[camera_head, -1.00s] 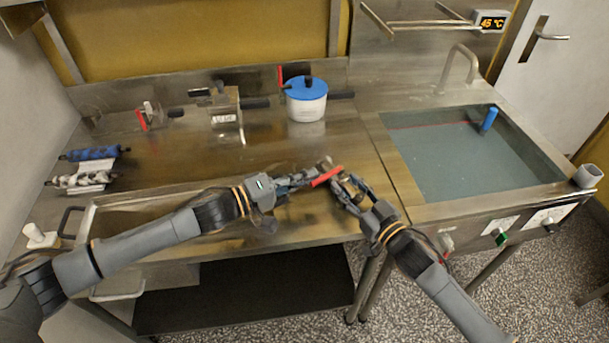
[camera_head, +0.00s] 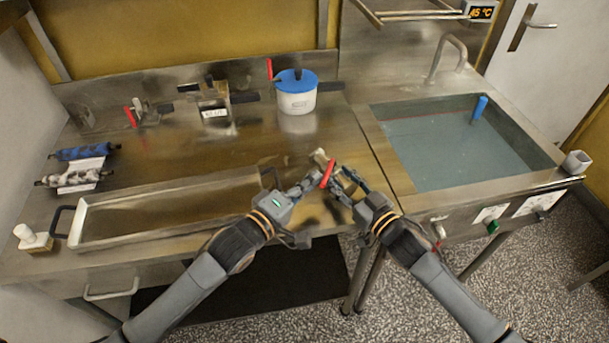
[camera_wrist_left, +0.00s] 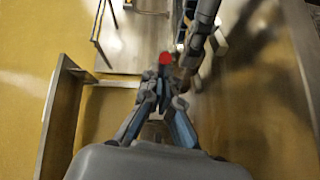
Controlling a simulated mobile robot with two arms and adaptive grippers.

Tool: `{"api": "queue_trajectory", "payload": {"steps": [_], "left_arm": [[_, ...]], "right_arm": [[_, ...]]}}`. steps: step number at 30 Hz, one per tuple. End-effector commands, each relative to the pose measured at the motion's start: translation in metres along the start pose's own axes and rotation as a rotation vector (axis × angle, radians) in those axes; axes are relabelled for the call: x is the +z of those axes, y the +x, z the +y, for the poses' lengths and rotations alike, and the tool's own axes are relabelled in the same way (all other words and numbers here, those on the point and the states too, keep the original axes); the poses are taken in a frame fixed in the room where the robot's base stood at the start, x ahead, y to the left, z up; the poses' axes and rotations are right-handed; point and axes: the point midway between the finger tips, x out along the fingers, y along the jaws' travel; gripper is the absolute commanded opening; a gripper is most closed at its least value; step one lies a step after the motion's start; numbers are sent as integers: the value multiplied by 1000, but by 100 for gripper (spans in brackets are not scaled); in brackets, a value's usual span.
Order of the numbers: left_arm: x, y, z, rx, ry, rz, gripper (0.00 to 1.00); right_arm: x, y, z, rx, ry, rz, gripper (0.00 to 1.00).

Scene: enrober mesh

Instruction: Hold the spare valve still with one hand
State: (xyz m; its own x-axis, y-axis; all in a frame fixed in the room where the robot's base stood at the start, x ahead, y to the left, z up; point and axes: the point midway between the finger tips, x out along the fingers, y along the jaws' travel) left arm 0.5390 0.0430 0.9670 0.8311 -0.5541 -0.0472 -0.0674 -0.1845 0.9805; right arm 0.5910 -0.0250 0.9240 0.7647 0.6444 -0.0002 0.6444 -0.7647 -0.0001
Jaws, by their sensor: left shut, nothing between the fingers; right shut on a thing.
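The spare valve, with a metal body (camera_head: 320,157) and a red lever (camera_head: 327,174), is held above the worktop near its front edge. My right gripper (camera_head: 341,178) comes from the right and is shut on the valve; its fingers hide part of the body. My left gripper (camera_head: 313,181) is shut and empty, with its fingertips close beside the red lever. In the left wrist view, the round red lever end (camera_wrist_left: 165,58) shows just beyond the left fingertips (camera_wrist_left: 163,80). I cannot tell whether they touch it.
A long steel tray (camera_head: 160,205) lies left of my left gripper. A white pot with a blue lid (camera_head: 297,92) stands behind. A water-filled sink (camera_head: 450,145) is at right. Rollers (camera_head: 75,180), a brush (camera_head: 32,238) and another red-levered valve (camera_head: 131,117) are at left.

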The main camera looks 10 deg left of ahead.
Motion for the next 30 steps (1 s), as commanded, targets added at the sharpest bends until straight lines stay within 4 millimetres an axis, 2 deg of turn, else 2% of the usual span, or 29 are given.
{"api": "queue_trajectory", "payload": {"steps": [3,15,30], "left_arm": [[13,2,2,1,-9,-4,0],[44,16,9,1,-7,-5,0],[66,38,14,0,-4,-5,0]], "right_arm": [[-1,0,0,0,0,2,0],[-1,0,0,-1,0,2,0],[-1,0,-1,-1,0,3,0]]}}
